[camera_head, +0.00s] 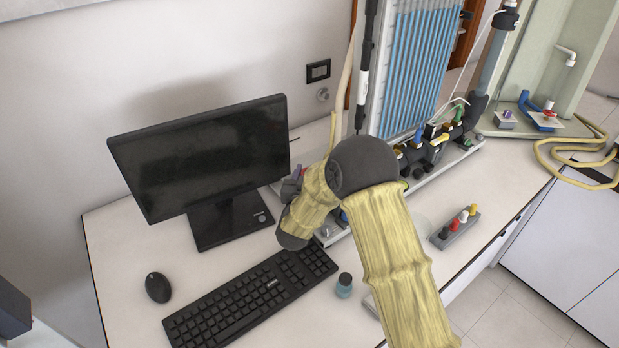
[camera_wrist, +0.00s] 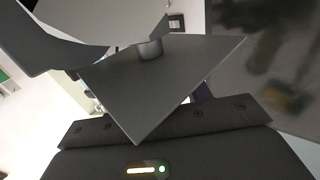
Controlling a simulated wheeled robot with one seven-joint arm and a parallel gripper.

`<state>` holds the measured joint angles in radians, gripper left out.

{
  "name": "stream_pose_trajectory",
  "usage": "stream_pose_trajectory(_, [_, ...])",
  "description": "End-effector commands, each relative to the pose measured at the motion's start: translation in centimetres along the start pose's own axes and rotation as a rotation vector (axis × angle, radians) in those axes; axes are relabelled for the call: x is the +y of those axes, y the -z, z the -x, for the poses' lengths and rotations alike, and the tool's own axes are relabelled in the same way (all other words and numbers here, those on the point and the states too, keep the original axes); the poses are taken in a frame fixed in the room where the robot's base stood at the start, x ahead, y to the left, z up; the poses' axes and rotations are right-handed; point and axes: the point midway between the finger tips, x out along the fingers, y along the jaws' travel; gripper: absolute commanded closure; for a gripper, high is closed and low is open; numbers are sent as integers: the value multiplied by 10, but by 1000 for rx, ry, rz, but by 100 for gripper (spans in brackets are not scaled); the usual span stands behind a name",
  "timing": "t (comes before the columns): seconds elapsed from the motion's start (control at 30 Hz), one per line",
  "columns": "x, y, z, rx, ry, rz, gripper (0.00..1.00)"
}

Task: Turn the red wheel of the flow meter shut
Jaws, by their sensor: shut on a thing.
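My gripper (camera_wrist: 150,48) shows large and close in the wrist view, its dark body along the bottom edge. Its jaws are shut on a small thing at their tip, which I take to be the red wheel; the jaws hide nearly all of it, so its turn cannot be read. In the head view my yellow-sleeved arm hides most of the gripper, which reaches beside the monitor's right edge. The manometer board (camera_head: 418,70) with blue tubes stands behind the arm. Its base (camera_head: 440,165) carries black, yellow, blue and green fittings; its left end is partly hidden.
A black monitor (camera_head: 205,155) stands close left of my arm. A keyboard (camera_head: 250,305), a mouse (camera_head: 158,287) and a small jar (camera_head: 344,286) lie in front. A block with coloured knobs (camera_head: 455,228) is on the right. Another board with blue pipe (camera_head: 537,112) is farther right.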

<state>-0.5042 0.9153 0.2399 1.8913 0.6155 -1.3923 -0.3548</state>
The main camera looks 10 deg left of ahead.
Motion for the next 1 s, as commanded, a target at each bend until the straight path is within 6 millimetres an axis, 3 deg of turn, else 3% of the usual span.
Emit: stream_pose_trajectory(1.0, [-2, -1, 0, 2, -823, -3, 75])
